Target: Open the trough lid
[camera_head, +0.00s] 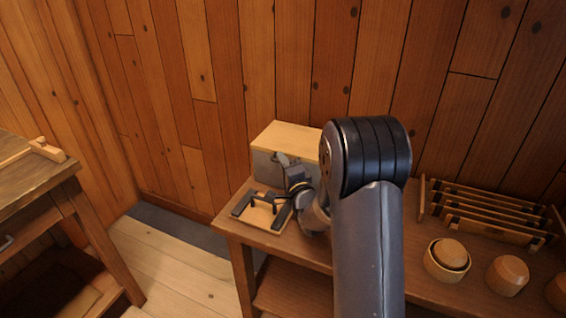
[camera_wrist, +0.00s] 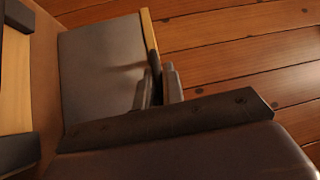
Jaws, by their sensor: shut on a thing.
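The trough (camera_head: 266,168) is a grey-sided box against the plank wall, and its pale wooden lid (camera_head: 292,136) lies flat on top. In the wrist view the trough's grey face (camera_wrist: 95,70) shows, with the lid's pale edge (camera_wrist: 149,38) along it. My gripper (camera_head: 282,159) is at the trough's front, near the lid's front edge. In the wrist view its fingers (camera_wrist: 158,88) are close together at the lid's edge, shut on it; the exact contact is partly hidden. My arm hides the trough's right part.
A small wooden board with dark bars (camera_head: 262,213) lies in front of the trough on the brown bench (camera_head: 305,250). A slatted rack (camera_head: 490,211) and several turned wooden pieces, one in a round cup (camera_head: 447,264), stand at right. Another table (camera_head: 28,178) is at left.

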